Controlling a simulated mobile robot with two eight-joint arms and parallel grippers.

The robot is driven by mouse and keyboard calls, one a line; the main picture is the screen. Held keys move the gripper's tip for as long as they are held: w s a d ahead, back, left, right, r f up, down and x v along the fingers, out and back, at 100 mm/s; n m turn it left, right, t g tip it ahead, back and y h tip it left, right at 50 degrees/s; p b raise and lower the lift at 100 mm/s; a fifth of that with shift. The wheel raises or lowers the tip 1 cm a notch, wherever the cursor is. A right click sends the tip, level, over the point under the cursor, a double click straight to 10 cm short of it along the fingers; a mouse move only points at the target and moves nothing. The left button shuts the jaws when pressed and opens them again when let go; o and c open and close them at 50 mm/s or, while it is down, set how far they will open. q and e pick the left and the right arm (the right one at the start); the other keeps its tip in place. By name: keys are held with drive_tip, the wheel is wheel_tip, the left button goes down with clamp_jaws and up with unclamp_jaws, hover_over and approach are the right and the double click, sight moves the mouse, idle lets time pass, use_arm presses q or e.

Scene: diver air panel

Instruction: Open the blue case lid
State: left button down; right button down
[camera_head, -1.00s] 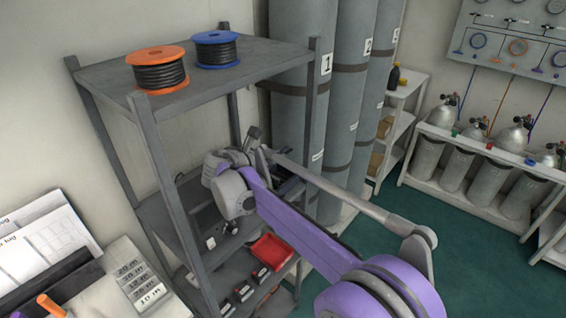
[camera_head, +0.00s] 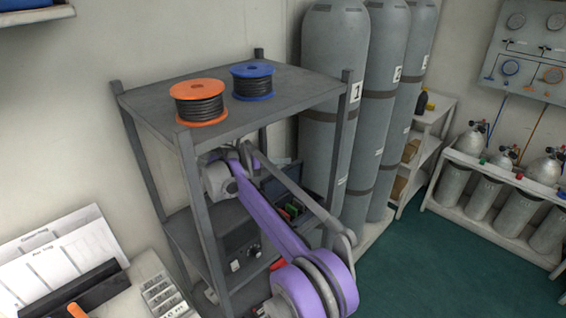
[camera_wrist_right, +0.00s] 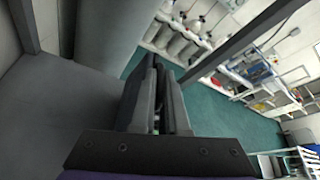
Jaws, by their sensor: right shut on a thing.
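My right gripper (camera_wrist_right: 158,98) shows in the right wrist view with its fingers close together on a thin dark edge, which looks like the case lid. In the head view my right arm reaches into the shelf's middle level, and the fingertips are hidden by the arm and the shelf. Behind the arm a dark panel, seemingly the case lid (camera_head: 284,180), stands raised. Below it, green and orange contents (camera_head: 292,209) show, partly covered by the arm. The lid's blue colour is hard to make out. My left gripper is not in view.
The grey shelf (camera_head: 150,108) has posts and a top board close around my arm. An orange cable spool (camera_head: 200,92) and a blue one (camera_head: 252,70) stand on top. Tall grey cylinders (camera_head: 333,100) stand right of it. The green floor (camera_head: 420,265) is clear.

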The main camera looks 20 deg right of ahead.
drive_tip(key=shift+w+f, duration=0.1)
drive_tip(key=shift+w, duration=0.1)
idle(0.4)
drive_tip(key=c, duration=0.9)
unclamp_jaws()
drive_tip(key=shift+c, duration=0.2)
drive_tip(key=shift+s, duration=0.1)
